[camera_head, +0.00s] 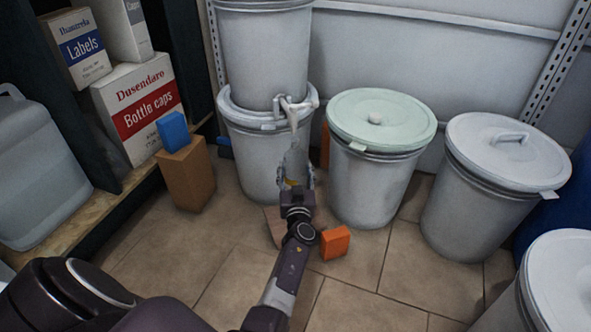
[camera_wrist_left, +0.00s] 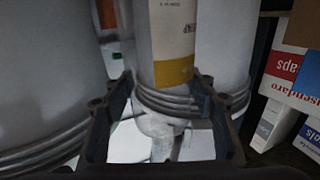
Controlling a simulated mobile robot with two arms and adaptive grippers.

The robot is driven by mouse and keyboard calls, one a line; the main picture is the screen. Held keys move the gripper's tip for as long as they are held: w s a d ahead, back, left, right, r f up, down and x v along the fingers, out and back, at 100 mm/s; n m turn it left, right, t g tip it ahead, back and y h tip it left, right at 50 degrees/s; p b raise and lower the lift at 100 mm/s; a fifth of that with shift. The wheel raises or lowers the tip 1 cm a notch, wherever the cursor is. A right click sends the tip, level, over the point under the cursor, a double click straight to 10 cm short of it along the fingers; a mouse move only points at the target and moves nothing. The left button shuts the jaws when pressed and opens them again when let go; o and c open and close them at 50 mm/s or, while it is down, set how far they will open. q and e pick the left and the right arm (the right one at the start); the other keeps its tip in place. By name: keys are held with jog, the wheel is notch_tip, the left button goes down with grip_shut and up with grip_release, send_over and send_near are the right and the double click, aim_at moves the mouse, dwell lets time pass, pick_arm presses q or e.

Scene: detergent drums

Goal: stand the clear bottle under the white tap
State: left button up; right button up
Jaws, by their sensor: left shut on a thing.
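The white tap (camera_head: 291,108) sticks out from the stacked grey drums at the back. The clear bottle (camera_head: 294,163) stands upright below the tap's spout, in front of the lower drum. Its white and yellow label (camera_wrist_left: 174,40) shows in the left wrist view, which is upside down. My left gripper (camera_head: 297,182) is shut on the bottle from the front, with a finger on each side. My gripper hides the bottle's base, so I cannot tell whether it touches the floor. My right gripper is not in view.
A mint-lidded drum (camera_head: 381,118) and a grey-lidded drum (camera_head: 497,185) stand to the right. An orange block (camera_head: 335,242) lies on the floor beside my left wrist. A brown box (camera_head: 187,180) carries a blue block (camera_head: 173,131) at left.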

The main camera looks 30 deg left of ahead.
pick_arm(q)
jog(key=shift+c, duration=1.3)
jog(key=o, duration=1.2)
jog(key=shift+c, duration=0.2)
jog(key=shift+s, duration=0.1)
